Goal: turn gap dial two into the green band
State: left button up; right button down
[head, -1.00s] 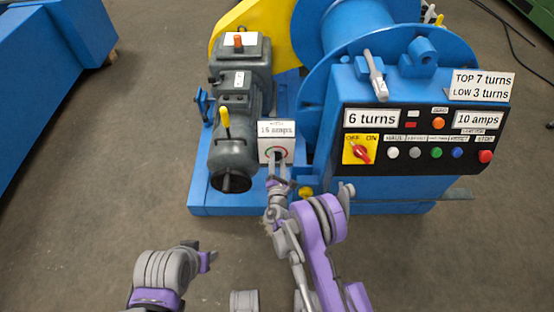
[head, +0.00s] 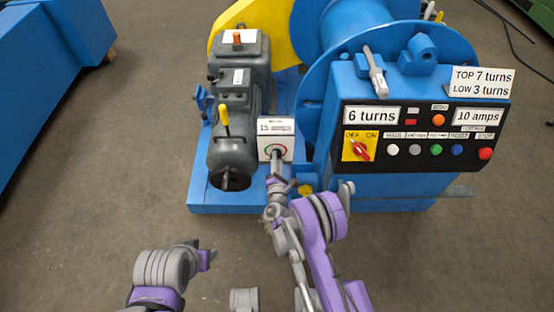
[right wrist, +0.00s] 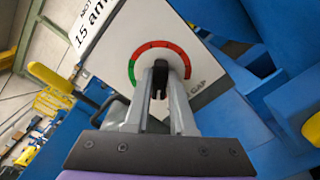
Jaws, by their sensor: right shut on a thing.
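A white box (head: 288,141) reading "15 amps" stands beside the grey motor. Its front carries a dial ring (right wrist: 135,70) marked red over much of its arc and green on a shorter part, with "GAP" printed beside it. No "two" is readable on it. My right gripper (head: 277,160) is at the dial. In the right wrist view my right gripper (right wrist: 160,90) is shut on the black dial knob (right wrist: 160,68) at the ring's centre. The fingers hide part of the ring, and I cannot tell where the knob points. My left gripper (head: 207,256) hangs low, away from the box.
The grey motor (head: 234,150) with a yellow-handled lever (head: 224,117) is close left of the box. The blue winch's control panel (head: 420,135), showing "6 turns" and "10 amps", is close right. Open floor (head: 100,180) lies to the left.

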jog(key=m+b, duration=0.1)
jog(key=m, duration=0.3)
jog(key=m+b, duration=0.1)
jog(key=m, duration=0.4)
jog(key=m+b, duration=0.1)
jog(key=m, duration=0.3)
jog(key=shift+w+f+m, duration=0.1)
jog(key=shift+f+m, duration=0.15)
jog(key=shift+m, duration=0.05)
dwell(0.4)
jog(key=c, duration=0.8)
grip_release()
jog(key=shift+o, duration=0.2)
